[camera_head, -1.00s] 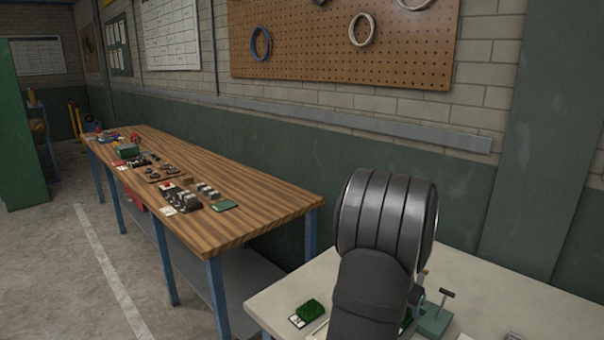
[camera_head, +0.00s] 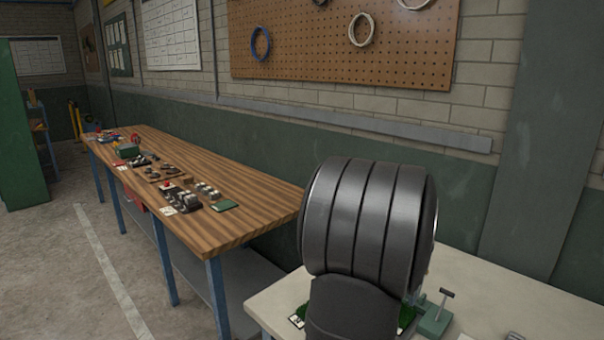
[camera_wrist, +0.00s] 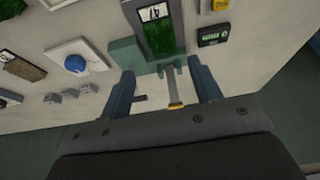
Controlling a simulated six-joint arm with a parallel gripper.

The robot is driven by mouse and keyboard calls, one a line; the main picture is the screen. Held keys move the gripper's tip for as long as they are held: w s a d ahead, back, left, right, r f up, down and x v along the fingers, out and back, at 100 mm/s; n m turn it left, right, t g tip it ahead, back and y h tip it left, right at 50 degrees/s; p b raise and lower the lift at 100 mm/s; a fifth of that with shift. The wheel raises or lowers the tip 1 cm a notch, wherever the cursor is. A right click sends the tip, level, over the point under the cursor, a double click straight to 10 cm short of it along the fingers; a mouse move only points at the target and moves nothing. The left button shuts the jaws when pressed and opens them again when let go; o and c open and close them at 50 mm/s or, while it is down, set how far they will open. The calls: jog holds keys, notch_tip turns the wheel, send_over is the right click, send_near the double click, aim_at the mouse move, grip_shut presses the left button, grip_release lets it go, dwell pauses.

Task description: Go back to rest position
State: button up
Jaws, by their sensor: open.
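In the wrist view my gripper (camera_wrist: 162,70) shows two blue-grey fingers spread apart over the pale bench top (camera_wrist: 255,75). Nothing is held between them. A grey bar with a yellow band (camera_wrist: 174,96) shows between the fingers; I cannot tell whether anything touches it. Beyond the fingertips is a green fixture (camera_wrist: 126,55) with a turf sample (camera_wrist: 158,36) labelled 4. In the head view my dark arm covers much of the pale bench (camera_head: 480,285) and hides the gripper. A green clamp fixture (camera_head: 436,319) stands just right of the arm.
The wrist view shows a blue knob on a white block (camera_wrist: 75,64), several grey blocks and a small display device (camera_wrist: 213,35). In the head view a wooden bench (camera_head: 245,195) with tools stands left of the arm. A pegboard (camera_head: 340,50) hangs on the wall behind.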

jog(key=x, duration=1.2)
jog(key=shift+f, duration=0.2)
jog(key=r, duration=0.5)
jog(key=shift+s+d+r, duration=0.15)
jog(key=shift+s+d, duration=0.15)
jog(key=shift+s, duration=0.1)
jog(key=s+d+r, duration=0.5)
jog(key=s+r, duration=0.1)
jog(key=s, duration=0.3)
jog(key=shift+n, duration=0.3)
jog(key=w+a+f, duration=0.2)
jog(key=w+a, duration=0.4)
jog(key=w, duration=0.1)
jog(key=w+a+f, duration=0.2)
jog(key=w+a, duration=0.4)
jog(key=w, duration=0.1)
jog(key=w+a+f, duration=0.2)
jog(key=w+a, duration=0.5)
jog(key=shift+w+f, duration=0.25)
jog(key=shift+w, duration=0.05)
